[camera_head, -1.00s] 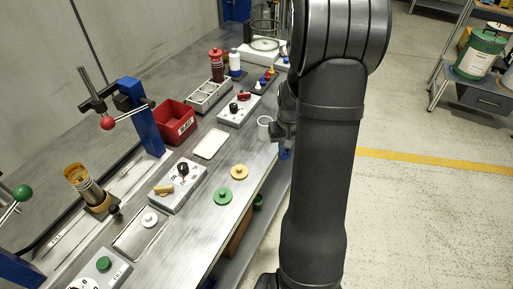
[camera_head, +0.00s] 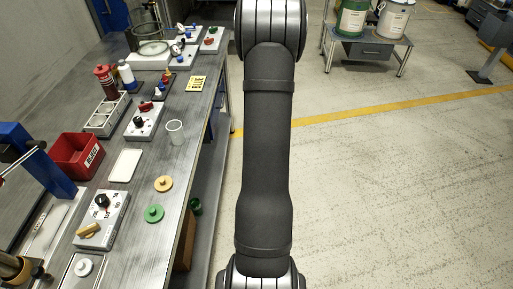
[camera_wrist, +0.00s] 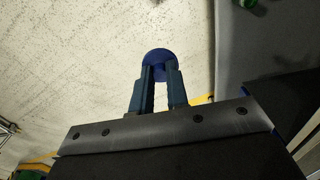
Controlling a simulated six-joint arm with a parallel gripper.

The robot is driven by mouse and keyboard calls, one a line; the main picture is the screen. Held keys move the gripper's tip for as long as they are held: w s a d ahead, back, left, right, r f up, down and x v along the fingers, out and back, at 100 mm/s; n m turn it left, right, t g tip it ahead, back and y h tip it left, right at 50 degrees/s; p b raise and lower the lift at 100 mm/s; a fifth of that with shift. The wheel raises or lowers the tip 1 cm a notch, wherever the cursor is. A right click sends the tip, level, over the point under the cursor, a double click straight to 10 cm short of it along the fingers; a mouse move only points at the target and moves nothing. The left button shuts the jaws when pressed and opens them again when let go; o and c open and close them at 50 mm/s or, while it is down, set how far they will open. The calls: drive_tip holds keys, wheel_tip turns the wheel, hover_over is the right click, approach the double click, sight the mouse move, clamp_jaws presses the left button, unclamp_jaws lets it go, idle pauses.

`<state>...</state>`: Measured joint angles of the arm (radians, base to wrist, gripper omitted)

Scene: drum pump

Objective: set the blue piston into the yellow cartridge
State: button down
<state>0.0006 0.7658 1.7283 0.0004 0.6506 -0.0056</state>
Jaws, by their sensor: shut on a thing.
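In the wrist view my gripper (camera_wrist: 159,78) is shut on a round blue piece, which I take as the blue piston (camera_wrist: 157,56). Its round end shows beyond the fingertips, with pale floor behind it. In the head view my own arm hides the gripper and the piston. At the lower left of the head view, an amber-brown cylindrical part (camera_head: 14,268) is cut off by the frame edge. It may be the yellow cartridge; its opening cannot be made out. The held piston is well apart from it.
Open floor lies right of the bench.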

drive_tip(key=s+a+r+n, duration=0.3)
drive_tip(key=a+r+n, duration=0.2)
drive_tip(key=a+r, duration=0.5)
drive_tip(key=s+a+r+n, duration=0.3)
drive_tip(key=a+r+n, duration=0.25)
drive_tip(key=a, duration=0.95)
drive_tip(key=s+a+r+n, duration=0.35)
drive_tip(key=a+r, duration=0.55)
drive_tip(key=a, duration=0.3)
drive_tip(key=s+a+r+n, duration=0.2)
drive_tip(key=s+a+r, duration=0.3)
drive_tip(key=s, duration=0.4)
drive_tip(key=s+a+r+n, duration=0.3)
drive_tip(key=s+a+r, duration=0.25)
drive_tip(key=s, duration=0.35)
drive_tip(key=s+a+r+n, duration=0.2)
drive_tip(key=s+a+r, duration=0.3)
drive_tip(key=s, duration=0.3)
drive_tip(key=s+a+f, duration=0.3)
drive_tip(key=s+a, duration=0.1)
drive_tip(key=s, duration=0.2)
drive_tip(key=s+a+f, duration=0.4)
drive_tip(key=s, duration=0.3)
drive_tip(key=shift+w+d+f, duration=0.15)
drive_tip(key=shift+f, duration=1.15)
drive_tip(key=shift+w+d+f, duration=0.1)
drive_tip(key=shift+f, duration=1.15)
drive_tip(key=shift+f, duration=0.45)
